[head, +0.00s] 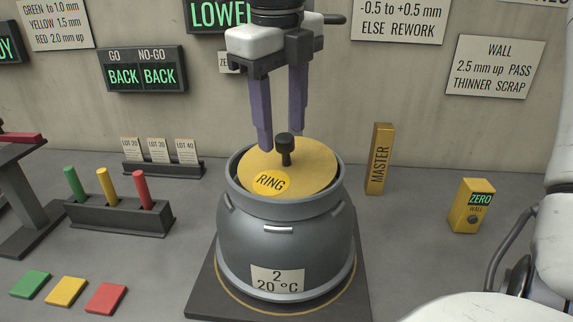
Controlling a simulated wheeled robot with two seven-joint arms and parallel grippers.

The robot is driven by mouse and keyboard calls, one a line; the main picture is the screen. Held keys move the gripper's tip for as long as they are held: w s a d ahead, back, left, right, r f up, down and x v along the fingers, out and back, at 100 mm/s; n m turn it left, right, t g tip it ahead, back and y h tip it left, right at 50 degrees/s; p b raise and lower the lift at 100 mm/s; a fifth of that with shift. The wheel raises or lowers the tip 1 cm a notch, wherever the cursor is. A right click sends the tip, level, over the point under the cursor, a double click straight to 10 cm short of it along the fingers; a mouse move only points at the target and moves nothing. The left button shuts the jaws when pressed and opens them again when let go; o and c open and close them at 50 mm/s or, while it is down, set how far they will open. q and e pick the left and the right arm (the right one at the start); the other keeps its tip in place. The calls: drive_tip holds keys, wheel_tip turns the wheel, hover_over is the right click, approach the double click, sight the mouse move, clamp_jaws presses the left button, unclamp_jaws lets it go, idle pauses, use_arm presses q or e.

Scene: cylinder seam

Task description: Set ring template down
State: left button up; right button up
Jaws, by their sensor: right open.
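The ring template (315,160) is a yellow disc with a black knob (284,150) and a "RING" label. It lies in the open top of the grey cylinder (285,236), inside the rim, and looks roughly level. My right gripper (281,137) is above the disc, pointing down. Its two purple fingers are spread apart, with the fingertips around the height of the knob. The fingers hold nothing that I can see. I cannot tell whether a fingertip touches the disc. My left gripper is not in view.
The cylinder stands on a dark base plate (354,300). A yellow MASTER block (380,158) and a yellow ZERO block (472,206) stand to the right. A rack (118,217) of coloured pins and coloured tiles (67,291) are at left. The wall with signs is behind.

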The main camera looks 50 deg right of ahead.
sight(283, 136)
drive_tip(key=f, duration=0.3)
drive_tip(key=shift+w+d+f, duration=0.1)
drive_tip(key=shift+w+d, duration=0.05)
drive_tip(key=shift+d, duration=0.25)
drive_tip(key=shift+c, duration=0.5)
clamp_jaws()
